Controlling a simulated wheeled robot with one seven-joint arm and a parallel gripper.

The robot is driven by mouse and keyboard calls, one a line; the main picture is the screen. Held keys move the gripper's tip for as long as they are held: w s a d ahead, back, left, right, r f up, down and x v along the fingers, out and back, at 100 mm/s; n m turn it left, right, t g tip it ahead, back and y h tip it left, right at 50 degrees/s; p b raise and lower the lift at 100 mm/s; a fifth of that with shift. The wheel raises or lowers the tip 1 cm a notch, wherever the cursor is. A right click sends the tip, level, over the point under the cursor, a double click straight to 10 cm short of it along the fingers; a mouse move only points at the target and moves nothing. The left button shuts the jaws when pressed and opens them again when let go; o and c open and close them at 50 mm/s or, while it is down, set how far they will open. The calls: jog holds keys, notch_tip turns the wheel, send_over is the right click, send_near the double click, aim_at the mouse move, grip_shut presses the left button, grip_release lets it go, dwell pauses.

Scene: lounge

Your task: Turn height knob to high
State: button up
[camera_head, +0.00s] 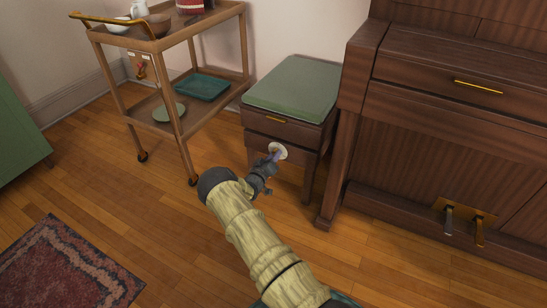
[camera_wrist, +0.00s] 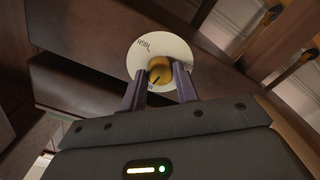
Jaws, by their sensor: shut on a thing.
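The height knob (camera_wrist: 161,68) is a small round golden-brown knob with a dark pointer line. It sits on a white round dial plate (camera_wrist: 177,48), which also shows in the head view (camera_head: 279,150) on the side of the green-topped piano bench (camera_head: 293,87). Lettering that looks like HIGH is at the dial's upper left; other lettering near its lower edge is too small to read surely. The pointer line slants toward the lower left. My gripper (camera_wrist: 160,80) is shut on the knob, one purple-grey finger on each side, and the fingers hide part of the dial.
A brown piano (camera_head: 450,120) with pedals stands right of the bench. A wooden cart (camera_head: 175,85) with dishes and a teal tray (camera_head: 202,86) stands at the left. A green cabinet (camera_head: 15,125) and a patterned rug (camera_head: 65,265) are farther left. Open wooden floor lies between.

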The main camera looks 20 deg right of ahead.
jog(key=shift+m+p, duration=2.15)
jog(key=shift+m, duration=9.05)
jog(key=o, duration=1)
jog(key=shift+c, duration=0.2)
jog(key=shift+s, duration=0.1)
jog(key=p+v, duration=0.7)
jog(key=v, duration=1)
jog(key=shift+a, duration=0.15)
